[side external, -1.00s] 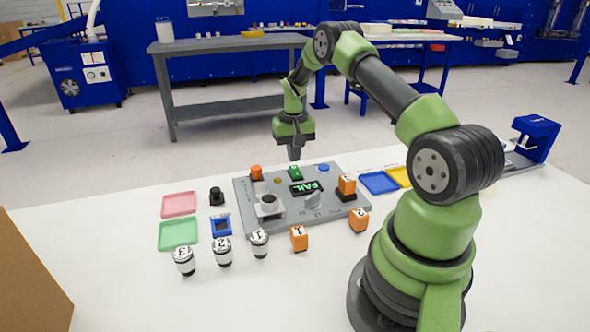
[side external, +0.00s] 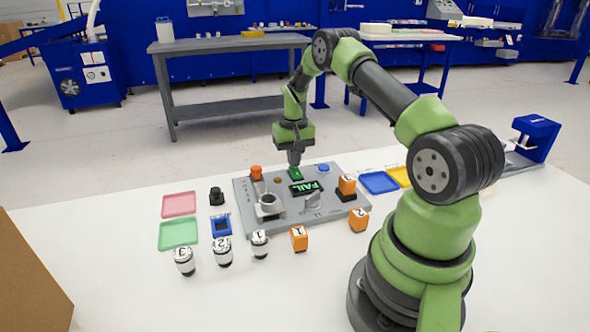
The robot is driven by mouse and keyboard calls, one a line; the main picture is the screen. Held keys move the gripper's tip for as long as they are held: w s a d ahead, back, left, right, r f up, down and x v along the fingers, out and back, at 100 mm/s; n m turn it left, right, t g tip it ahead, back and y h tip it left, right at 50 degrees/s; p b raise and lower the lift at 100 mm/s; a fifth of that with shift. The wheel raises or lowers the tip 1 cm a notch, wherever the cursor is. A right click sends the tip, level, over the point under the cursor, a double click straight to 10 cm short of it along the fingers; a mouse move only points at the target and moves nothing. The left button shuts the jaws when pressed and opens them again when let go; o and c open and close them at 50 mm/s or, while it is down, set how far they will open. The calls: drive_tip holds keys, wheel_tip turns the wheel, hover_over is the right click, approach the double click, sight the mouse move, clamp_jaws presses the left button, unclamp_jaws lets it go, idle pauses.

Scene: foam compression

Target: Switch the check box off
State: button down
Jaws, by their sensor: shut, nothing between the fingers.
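The check box is a grey panel (side external: 330,209) lying on the white table. Its small dark display (side external: 305,187) reads FAIL in green letters. A green switch (side external: 296,175) sits near the panel's back edge, behind the display. My gripper (side external: 295,164) is shut and empty, pointing straight down at the green switch. Its tips are at the switch or just above it; I cannot tell whether they touch. The tips hide part of the switch's back end.
The panel also bears an orange-topped post (side external: 256,173), a grey ring holder (side external: 269,206), a blue button (side external: 323,168) and an orange block (side external: 347,184). Numbered white cylinders (side external: 223,252) and orange blocks (side external: 299,238) stand in front. Pink (side external: 179,204) and green (side external: 179,235) trays lie left.

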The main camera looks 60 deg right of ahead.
drive_tip(key=shift+f, duration=0.45)
drive_tip(key=shift+r, duration=3.55)
